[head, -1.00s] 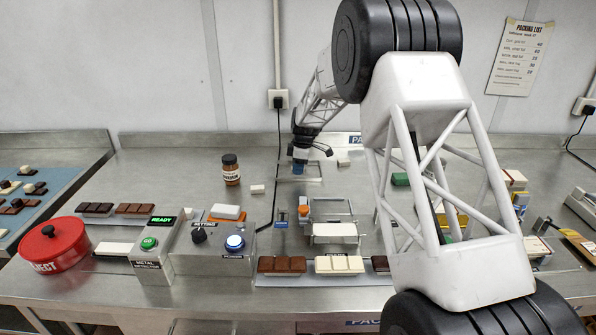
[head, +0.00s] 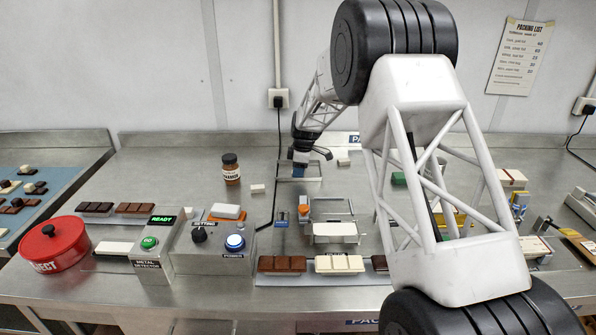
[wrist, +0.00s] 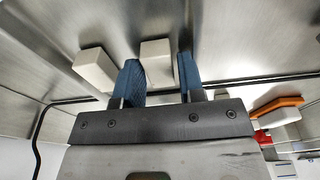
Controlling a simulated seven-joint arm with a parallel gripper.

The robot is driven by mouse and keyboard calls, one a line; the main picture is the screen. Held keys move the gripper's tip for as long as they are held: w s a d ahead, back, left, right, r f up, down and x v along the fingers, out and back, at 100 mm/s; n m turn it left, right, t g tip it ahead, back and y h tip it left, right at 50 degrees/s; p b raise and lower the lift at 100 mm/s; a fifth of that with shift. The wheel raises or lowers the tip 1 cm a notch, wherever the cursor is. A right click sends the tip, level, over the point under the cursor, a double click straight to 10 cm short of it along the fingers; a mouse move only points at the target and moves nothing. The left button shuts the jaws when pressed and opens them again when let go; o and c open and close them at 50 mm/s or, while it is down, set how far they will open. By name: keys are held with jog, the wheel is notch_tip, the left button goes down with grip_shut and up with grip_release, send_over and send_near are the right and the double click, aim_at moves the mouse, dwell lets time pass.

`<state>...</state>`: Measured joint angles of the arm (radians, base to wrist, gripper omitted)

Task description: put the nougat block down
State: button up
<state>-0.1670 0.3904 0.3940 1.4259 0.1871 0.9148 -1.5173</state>
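My gripper (head: 300,170) is low over a framed area (head: 279,172) on the steel bench in the head view. In the wrist view my two blue fingers (wrist: 158,68) stand apart. A cream block (wrist: 157,50), which looks like the nougat block, lies between them and fills most of the gap. I cannot tell whether both fingers touch it or whether it rests on the bench. The head view does not show it clearly at the fingers. A similar cream block (wrist: 95,68) lies apart, left of the fingers in the wrist view.
Pale blocks lie left (head: 258,188) and right (head: 344,162) of my gripper. A brown jar (head: 231,169) stands to the left. A metal fixture (head: 334,232) is in front, with chocolate bars (head: 282,264) nearer. Bare bench lies behind the jar.

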jog(key=shift+r, duration=0.1)
notch_tip(320, 180, up, 12)
jog(key=d, duration=0.1)
jog(key=shift+d, duration=0.4)
dwell(0.9)
jog(key=s+d+r+m, duration=0.3)
jog(key=s+d+r, duration=0.15)
jog(key=s, duration=0.55)
jog(key=s+d+r+m+t+h, duration=0.1)
jog(key=s+d+r+m, duration=0.3)
jog(key=s, duration=0.6)
jog(key=s+d+r+m, duration=0.2)
jog(key=s+r, duration=0.4)
jog(key=s, duration=0.5)
jog(key=s+d+f+m, duration=0.2)
jog(key=s+m, duration=0.1)
jog(key=s, duration=0.7)
jog(key=s+d+f+m+t, duration=0.1)
jog(key=s+d+f+m, duration=0.1)
jog(key=s, duration=0.9)
jog(key=s+d+f+m, duration=0.2)
jog(key=s+m, duration=0.2)
jog(key=s, duration=0.6)
jog(key=shift+s+t+h, duration=0.2)
jog(key=shift+t+h, duration=0.1)
jog(key=shift+h, duration=0.1)
